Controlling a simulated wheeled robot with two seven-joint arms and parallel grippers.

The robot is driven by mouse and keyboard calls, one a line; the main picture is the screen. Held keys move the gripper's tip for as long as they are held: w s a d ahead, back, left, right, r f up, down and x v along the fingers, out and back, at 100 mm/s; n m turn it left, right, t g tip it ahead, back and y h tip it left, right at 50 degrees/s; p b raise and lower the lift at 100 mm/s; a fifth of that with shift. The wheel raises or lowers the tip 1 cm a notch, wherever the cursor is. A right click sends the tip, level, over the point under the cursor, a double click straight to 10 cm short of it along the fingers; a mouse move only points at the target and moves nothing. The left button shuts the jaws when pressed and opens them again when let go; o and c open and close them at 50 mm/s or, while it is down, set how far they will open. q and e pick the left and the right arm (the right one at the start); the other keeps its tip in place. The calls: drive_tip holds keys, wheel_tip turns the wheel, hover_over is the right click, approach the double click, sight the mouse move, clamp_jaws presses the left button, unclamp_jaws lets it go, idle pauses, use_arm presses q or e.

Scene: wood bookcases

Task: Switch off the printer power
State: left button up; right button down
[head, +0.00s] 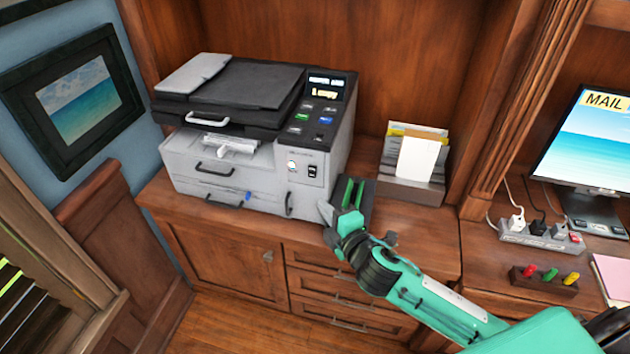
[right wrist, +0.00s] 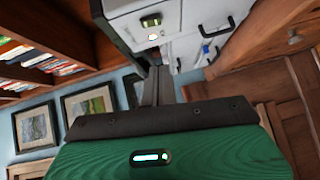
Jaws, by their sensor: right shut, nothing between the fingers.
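The printer (head: 235,185), grey-white with a black top, stands on the wooden cabinet at the left. On its front right are a black rocker switch (head: 312,171) and a small round lit button (head: 291,167). In the right wrist view the closed fingers (right wrist: 156,84) are below the printer's front (right wrist: 128,25), with the switch (right wrist: 151,20) and lit button (right wrist: 153,37) in sight. My left gripper is not in view.
A letter holder (head: 415,185) with papers stands right of my gripper. A monitor (head: 585,150), a power strip (head: 540,237) with plugs and a small block with coloured pegs (head: 545,279) are further right. Bare cabinet top lies in front of the letter holder.

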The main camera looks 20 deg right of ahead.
sight(312, 172)
drive_tip(key=w+p, duration=0.1)
drive_tip(key=w, duration=0.2)
drive_tip(key=w+p, duration=0.1)
drive_tip(key=w, duration=0.3)
drive_tip(key=w+f, duration=0.1)
drive_tip(key=w, duration=0.2)
drive_tip(key=shift+w+d+f+p, duration=0.1)
drive_tip(key=shift+w+d+p, duration=0.1)
drive_tip(key=shift+d+p, duration=0.2)
drive_tip(key=shift+f, duration=0.1)
